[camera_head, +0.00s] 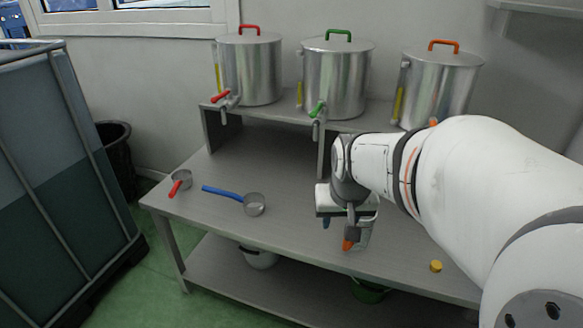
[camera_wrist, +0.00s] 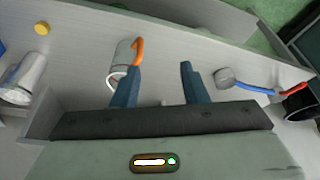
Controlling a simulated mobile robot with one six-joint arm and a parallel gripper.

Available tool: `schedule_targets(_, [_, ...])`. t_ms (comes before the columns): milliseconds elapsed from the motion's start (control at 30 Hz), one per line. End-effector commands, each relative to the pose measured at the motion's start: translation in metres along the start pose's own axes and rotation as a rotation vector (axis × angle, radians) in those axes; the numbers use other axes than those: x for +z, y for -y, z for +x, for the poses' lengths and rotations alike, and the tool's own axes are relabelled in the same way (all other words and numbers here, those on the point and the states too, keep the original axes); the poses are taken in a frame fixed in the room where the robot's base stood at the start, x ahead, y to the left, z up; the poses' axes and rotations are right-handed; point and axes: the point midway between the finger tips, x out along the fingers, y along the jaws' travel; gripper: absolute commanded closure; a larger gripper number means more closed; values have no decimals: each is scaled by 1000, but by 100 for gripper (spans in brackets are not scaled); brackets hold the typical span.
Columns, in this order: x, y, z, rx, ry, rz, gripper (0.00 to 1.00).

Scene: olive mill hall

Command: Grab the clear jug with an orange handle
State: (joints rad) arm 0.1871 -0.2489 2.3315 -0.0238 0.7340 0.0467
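The clear jug (camera_head: 363,236) with an orange handle (camera_head: 348,244) stands on the grey table, partly hidden behind my gripper in the head view. In the wrist view the jug (camera_wrist: 122,58) shows just beyond my left finger, with its orange handle (camera_wrist: 138,48) turned toward the space between the fingers. My gripper (camera_wrist: 160,68) is open, with its two blue fingers spread and nothing between them. In the head view my gripper (camera_head: 338,215) hangs close to the jug. Whether a finger touches the jug, I cannot tell.
A blue-handled ladle (camera_head: 254,205) and a red-handled ladle (camera_head: 181,182) lie on the left of the table. A yellow cap (camera_head: 436,266) lies at right. Three steel tanks, including a green-handled one (camera_head: 337,80), stand on the raised shelf behind. A caged tank (camera_head: 60,180) stands at left.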

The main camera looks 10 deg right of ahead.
Motion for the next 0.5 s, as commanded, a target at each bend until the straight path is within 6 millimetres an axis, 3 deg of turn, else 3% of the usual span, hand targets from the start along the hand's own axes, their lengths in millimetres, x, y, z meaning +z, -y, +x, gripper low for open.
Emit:
schedule_targets(33, [1, -7, 39, 8, -7, 23, 60])
schedule_targets(200, [-14, -28, 96, 29, -36, 87, 60])
schedule_targets(333, [-23, -40, 124, 40, -54, 119, 60])
schedule_targets(500, [-29, -48, 140, 46, -66, 140, 60])
